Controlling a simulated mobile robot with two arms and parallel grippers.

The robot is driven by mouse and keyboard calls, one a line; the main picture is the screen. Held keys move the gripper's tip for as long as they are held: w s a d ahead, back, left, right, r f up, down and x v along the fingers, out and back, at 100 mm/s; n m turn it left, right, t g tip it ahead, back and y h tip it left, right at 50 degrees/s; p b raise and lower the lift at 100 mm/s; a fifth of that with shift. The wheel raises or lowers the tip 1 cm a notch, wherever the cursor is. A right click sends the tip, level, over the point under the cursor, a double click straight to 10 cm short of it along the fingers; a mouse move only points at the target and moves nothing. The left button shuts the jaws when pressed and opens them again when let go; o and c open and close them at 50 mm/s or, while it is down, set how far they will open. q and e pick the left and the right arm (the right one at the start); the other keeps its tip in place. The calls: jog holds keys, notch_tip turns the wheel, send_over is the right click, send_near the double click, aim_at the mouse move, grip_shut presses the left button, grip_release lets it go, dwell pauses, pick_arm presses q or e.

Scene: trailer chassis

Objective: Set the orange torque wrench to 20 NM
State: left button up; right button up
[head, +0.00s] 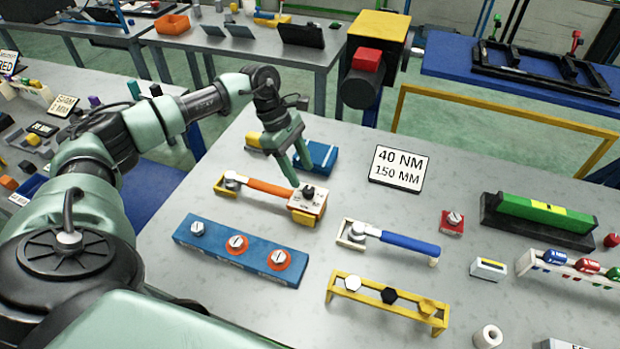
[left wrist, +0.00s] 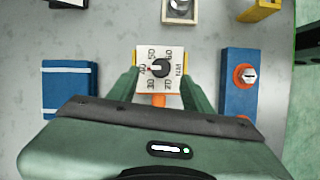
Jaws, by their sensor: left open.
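The orange torque wrench (head: 268,187) lies on the grey table in the head view, with its square dial plate at the right end. A red mark on the knob's left side appears to point towards 40. My left gripper (head: 303,177) is open above the dial end. In the left wrist view its fingers (left wrist: 160,76) stand on either side of the dial plate; contact cannot be told. My right gripper is not in view.
A sign (head: 400,168) reads 40 NM, 150 MM. A blue box (head: 318,157) sits behind the dial. Bare table lies between them.

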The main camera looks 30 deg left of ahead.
aim_at(308, 189)
pick_arm(q)
jog(key=shift+s+d+f+p, duration=0.15)
jog(key=shift+d+f+p, duration=0.15)
jog(key=shift+f, duration=0.25)
jog(key=shift+s+d+f+p, duration=0.2)
jog(key=shift+d+f, duration=0.1)
jog(key=shift+f, duration=0.25)
jog(key=shift+w+d+f+p, duration=0.15)
jog(key=shift+w+d+f, duration=0.05)
jog(key=shift+f, duration=0.35)
jog(key=shift+w+d+f+p, duration=0.15)
jog(key=shift+f, duration=0.35)
jog(key=shift+w+d+f, duration=0.1)
jog(key=shift+w+f, duration=0.05)
jog(key=shift+f, duration=0.2)
jog(key=c, duration=0.9)
grip_shut()
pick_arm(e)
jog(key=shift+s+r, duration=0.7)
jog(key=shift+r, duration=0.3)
